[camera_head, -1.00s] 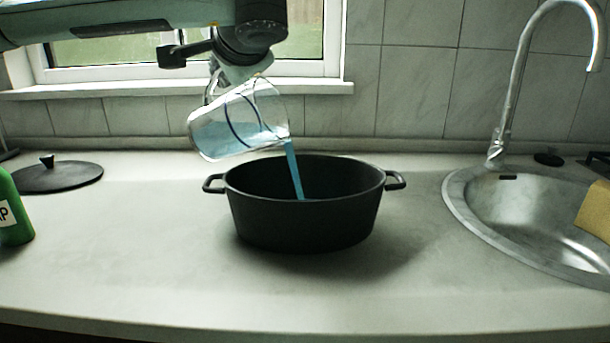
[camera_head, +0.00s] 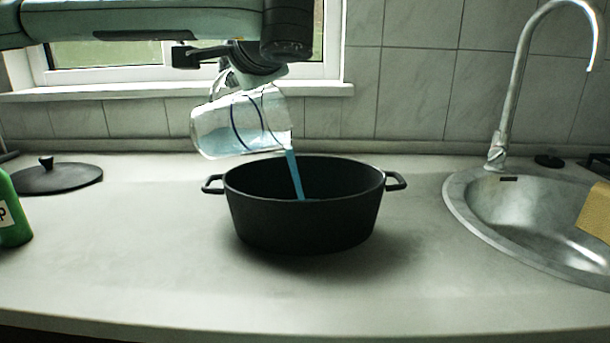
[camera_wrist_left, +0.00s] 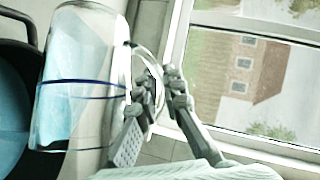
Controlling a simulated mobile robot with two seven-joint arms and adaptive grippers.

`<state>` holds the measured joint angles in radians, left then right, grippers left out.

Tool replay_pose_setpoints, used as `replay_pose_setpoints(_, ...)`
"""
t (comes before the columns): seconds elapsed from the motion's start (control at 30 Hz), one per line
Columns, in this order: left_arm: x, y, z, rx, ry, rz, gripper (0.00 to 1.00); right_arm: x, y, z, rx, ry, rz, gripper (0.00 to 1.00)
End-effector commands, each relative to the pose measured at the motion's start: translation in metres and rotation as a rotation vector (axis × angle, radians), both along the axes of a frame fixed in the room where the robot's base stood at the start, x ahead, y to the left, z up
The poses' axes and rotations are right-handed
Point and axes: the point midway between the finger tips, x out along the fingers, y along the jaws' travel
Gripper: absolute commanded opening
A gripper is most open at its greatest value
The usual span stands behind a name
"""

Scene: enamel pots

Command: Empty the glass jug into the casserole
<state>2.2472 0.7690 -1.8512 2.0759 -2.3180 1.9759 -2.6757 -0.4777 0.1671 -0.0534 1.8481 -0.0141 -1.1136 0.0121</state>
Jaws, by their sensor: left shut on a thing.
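The glass jug (camera_head: 240,122) is tipped far over, mouth to the right, above the left side of the black casserole (camera_head: 303,222). Blue liquid runs from its lip in a stream (camera_head: 294,174) into the open casserole. Some blue liquid still lies inside the jug. My left gripper (camera_head: 222,84) is above the jug and shut on its handle. In the left wrist view the gripper fingers (camera_wrist_left: 158,98) close around the handle beside the jug (camera_wrist_left: 85,90), and part of the casserole (camera_wrist_left: 12,60) with blue liquid shows at the left edge. My right gripper is not in view.
A black lid (camera_head: 58,178) lies at the left on the worktop (camera_head: 130,270), behind a green bottle (camera_head: 14,215) at the left edge. The front worktop is clear.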

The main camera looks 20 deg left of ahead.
Motion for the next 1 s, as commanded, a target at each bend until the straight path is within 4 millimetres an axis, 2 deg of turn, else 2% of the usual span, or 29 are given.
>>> replay_pose_setpoints(0.43,0.000,-0.014,0.001,0.064,-0.001,-0.001,0.00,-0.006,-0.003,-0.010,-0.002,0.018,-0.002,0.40)
replay_pose_setpoints(0.73,0.001,-0.024,0.000,0.109,0.000,-0.001,0.00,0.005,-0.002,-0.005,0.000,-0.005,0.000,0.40)
replay_pose_setpoints(1.0,0.001,-0.031,0.001,0.145,0.001,0.002,0.00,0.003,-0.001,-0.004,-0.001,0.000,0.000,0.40)
